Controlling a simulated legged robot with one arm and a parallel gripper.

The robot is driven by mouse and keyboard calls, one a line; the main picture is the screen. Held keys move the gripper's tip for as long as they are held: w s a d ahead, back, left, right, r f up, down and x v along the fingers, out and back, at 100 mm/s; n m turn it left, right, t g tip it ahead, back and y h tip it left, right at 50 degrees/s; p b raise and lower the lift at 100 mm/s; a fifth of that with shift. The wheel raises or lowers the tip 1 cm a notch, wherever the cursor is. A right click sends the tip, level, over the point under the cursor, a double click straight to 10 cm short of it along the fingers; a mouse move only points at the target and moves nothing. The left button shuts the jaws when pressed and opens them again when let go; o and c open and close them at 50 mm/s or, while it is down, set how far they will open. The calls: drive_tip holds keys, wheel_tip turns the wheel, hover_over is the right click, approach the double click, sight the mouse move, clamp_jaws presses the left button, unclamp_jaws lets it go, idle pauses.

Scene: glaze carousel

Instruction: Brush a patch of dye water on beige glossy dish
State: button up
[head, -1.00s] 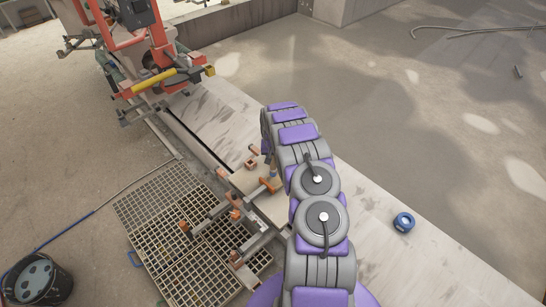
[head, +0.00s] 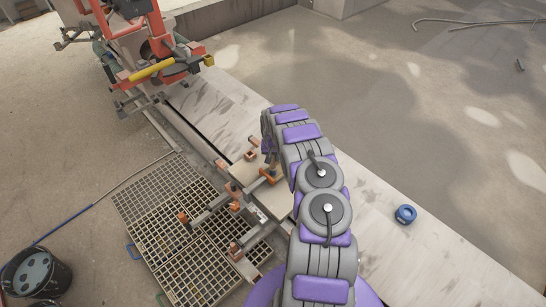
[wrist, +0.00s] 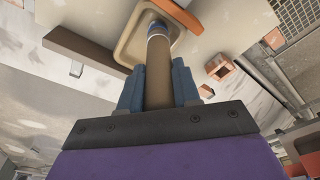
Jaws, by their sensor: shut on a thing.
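In the wrist view, my gripper (wrist: 158,85) has its blue fingers closed on the tan handle of a brush (wrist: 159,82). The brush has a blue and white band near its far end. That end lies over the beige glossy dish (wrist: 126,48), a squarish shallow dish with rounded corners. The brush tip is hidden, so I cannot tell whether it touches the dish. No patch of dye water can be made out. In the head view my arm hides the dish and most of my gripper.
A pale board (head: 243,172) with orange clamps (head: 268,176) lies beside a metal grating (head: 165,215). A small terracotta block (wrist: 219,67) stands near the dish. A black bucket (head: 38,275) stands at lower left.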

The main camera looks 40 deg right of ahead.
drive_tip(key=shift+f, duration=0.55)
idle(0.8)
drive_tip(key=d+b, duration=0.1)
drive_tip(key=d, duration=0.5)
drive_tip(key=shift+w, duration=0.2)
idle(0.8)
drive_tip(key=shift+d, duration=0.1)
drive_tip(key=shift+s+a+f+p, duration=0.15)
drive_tip(key=shift+a+p, duration=0.25)
drive_tip(key=shift+a, duration=1.2)
drive_tip(key=shift+s+a+p, duration=0.15)
drive_tip(key=shift+a+p, duration=0.25)
drive_tip(key=shift+a, duration=1.2)
